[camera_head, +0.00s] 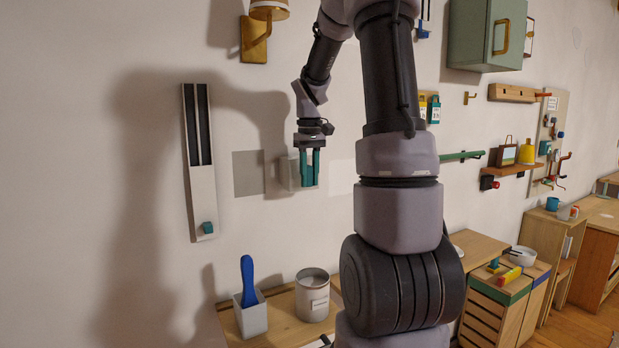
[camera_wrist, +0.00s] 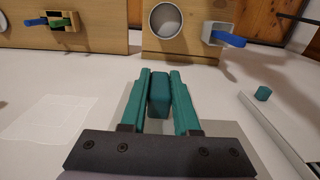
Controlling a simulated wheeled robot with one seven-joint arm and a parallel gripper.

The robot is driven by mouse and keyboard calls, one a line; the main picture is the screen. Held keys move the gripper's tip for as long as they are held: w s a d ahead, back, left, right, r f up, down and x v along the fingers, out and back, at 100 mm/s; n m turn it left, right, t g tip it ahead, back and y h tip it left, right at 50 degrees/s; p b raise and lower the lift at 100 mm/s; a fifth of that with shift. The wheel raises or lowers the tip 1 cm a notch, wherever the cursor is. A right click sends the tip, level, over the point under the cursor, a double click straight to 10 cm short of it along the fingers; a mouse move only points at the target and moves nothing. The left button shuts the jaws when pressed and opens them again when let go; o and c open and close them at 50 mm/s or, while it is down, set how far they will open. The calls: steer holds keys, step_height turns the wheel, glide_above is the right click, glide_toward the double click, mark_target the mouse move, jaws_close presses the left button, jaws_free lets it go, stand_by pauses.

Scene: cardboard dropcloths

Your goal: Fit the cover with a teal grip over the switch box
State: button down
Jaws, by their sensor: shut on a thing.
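My gripper (camera_head: 310,168) is in front of the wall, its teal fingers pointing down. In the wrist view the fingers (camera_wrist: 159,92) are shut on the teal grip (camera_wrist: 159,98) of the cover. The cover (camera_head: 287,174) shows in the head view as a pale box behind and beside the fingers, close to the wall. Its far side is hidden. I cannot make out the switch box apart from the cover, nor tell whether the cover touches the wall.
A flat grey square (camera_head: 248,173) is on the wall left of the cover, a paler square (camera_head: 342,176) right of it. Further left hangs a tall panel (camera_head: 201,187) with dark slots and a teal knob (camera_head: 207,228). Below, a wooden surface (camera_head: 284,328) holds a white can (camera_head: 312,297) and a pot (camera_head: 251,320) with a blue-handled tool (camera_head: 248,280).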

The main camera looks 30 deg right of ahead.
steer(key=shift+w, duration=0.15)
steer(key=shift+w, duration=0.3)
steer(key=shift+w, duration=1.7)
steer(key=c, duration=0.6)
jaws_free()
steer(key=shift+r, duration=0.1)
step_height(320, 180, up, 11)
steer(key=shift+f, duration=0.15)
steer(key=shift+s, duration=0.1)
